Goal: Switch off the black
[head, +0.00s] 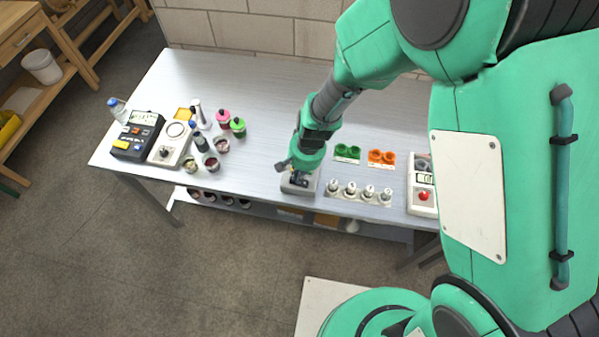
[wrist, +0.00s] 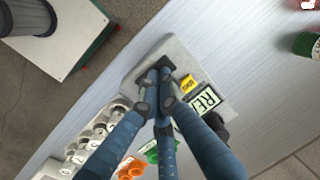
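A small grey switch box (head: 297,188) stands near the front edge of the metal bench, under my gripper (head: 299,178).
Several white-capped pieces stand in a rack (head: 360,201) right of the box, with green cups (head: 347,152) and orange cups (head: 381,157) behind. A device with a red button (head: 423,196) is farther right. A black meter (head: 137,135) and bottles stand left. The bench middle is clear.

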